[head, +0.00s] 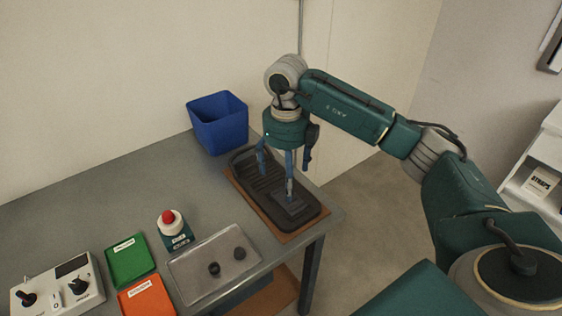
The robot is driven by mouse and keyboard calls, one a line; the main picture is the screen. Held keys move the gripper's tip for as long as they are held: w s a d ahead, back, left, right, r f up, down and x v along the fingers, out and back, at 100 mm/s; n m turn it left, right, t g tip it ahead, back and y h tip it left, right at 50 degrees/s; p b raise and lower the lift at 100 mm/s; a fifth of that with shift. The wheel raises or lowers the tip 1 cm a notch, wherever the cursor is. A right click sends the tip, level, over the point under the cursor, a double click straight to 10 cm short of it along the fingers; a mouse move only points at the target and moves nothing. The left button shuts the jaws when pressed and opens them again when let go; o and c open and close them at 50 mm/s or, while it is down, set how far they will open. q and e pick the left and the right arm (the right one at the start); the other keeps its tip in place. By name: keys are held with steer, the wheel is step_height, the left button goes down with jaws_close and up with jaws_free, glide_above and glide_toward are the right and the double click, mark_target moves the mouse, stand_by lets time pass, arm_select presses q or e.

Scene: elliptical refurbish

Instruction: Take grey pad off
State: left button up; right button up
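A dark elliptical pedal (315,210) lies on a brown board (285,238) at the right end of the table. A small grey pad-like piece (292,206) shows on the near part of the pedal; it is partly hidden by a finger. My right gripper (286,178) points down over the pedal, with its fingers spread apart. Its front fingertip is close above the grey piece; I cannot tell if it touches. I see nothing held between the fingers. My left gripper is not in view.
A blue bin (220,125) stands behind the pedal at the left. A red button (169,217), a clear tray (190,290) with two dark knobs, a green tray (130,261), an orange tray (147,298) and a control box (58,288) stand in front. The table's left rear is clear.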

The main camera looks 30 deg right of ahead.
mark_target(284, 198)
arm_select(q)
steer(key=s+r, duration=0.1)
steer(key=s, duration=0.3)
arm_select(e)
step_height(284, 198, down, 3)
steer(key=shift+f+p, duration=0.2)
steer(key=shift+p, duration=0.2)
steer(key=shift+w+f, duration=0.2)
steer(key=shift+f, duration=0.65)
step_height(284, 198, down, 3)
steer(key=shift+r+p, duration=0.1)
steer(key=shift+p, duration=0.35)
steer(key=shift+w, duration=0.1)
steer(key=c, duration=1.2)
steer(key=o, duration=0.5)
steer(key=shift+c, duration=0.2)
steer(key=c, duration=0.9)
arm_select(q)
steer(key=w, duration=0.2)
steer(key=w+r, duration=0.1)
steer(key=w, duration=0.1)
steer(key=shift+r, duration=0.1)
